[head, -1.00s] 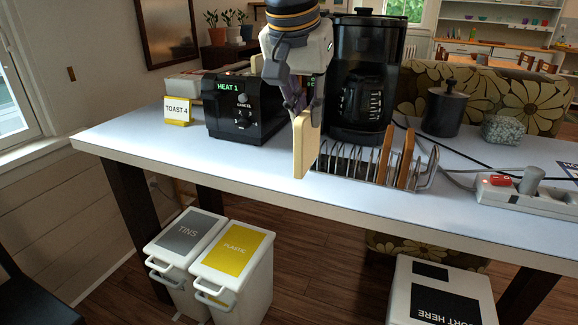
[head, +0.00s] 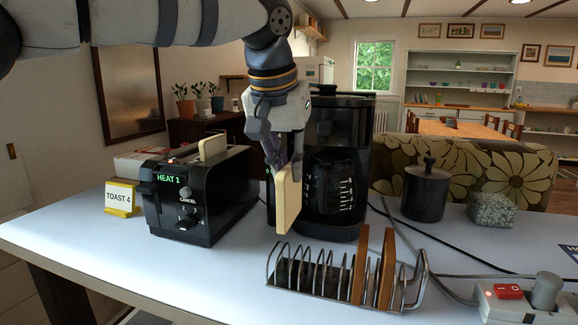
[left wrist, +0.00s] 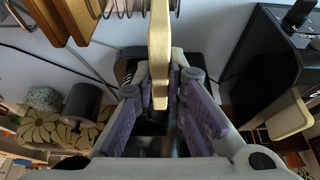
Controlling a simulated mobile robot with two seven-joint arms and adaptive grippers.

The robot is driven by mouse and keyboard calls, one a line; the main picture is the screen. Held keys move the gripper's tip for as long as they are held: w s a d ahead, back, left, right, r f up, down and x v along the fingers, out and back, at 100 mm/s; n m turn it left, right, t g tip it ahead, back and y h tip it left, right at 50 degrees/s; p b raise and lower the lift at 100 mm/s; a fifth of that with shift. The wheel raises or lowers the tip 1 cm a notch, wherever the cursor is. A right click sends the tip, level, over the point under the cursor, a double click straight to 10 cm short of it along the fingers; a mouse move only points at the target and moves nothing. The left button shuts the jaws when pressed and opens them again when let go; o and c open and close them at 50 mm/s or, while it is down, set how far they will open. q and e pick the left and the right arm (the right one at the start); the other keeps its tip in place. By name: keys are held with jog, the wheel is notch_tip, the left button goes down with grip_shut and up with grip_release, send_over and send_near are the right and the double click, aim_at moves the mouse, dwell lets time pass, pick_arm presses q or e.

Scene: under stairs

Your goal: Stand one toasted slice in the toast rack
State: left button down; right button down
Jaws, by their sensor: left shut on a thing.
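My left gripper (head: 283,160) is shut on a pale bread slice (head: 289,207), held nearly upright. The slice's lower end is just above or behind the left part of the wire toast rack (head: 312,302); I cannot tell which. Two brown toasted slices (head: 360,268) (head: 386,270) stand in the rack's right part; the left slots look empty. In the left wrist view the held slice (left wrist: 159,45) is between the fingers, with rack wires (left wrist: 120,8) at the top. The black toaster (head: 195,222) has a pale slice (head: 213,147) sticking out. My right gripper is not in view.
A black coffee maker (head: 340,125) with a glass jug stands right behind the gripper. A "TOAST 4" sign (head: 120,200) is at left. A dark canister (head: 426,192), a grey stone-like block (head: 491,210), cables and a power strip (head: 515,305) are at right.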

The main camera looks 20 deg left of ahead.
aim_at(288, 224)
pick_arm(q)
jog(key=shift+s, duration=0.1)
jog(key=shift+f, duration=5.3)
jog(key=c, duration=1.1)
grip_release()
notch_tip(288, 224, up, 8)
jog(key=shift+r, duration=0.1)
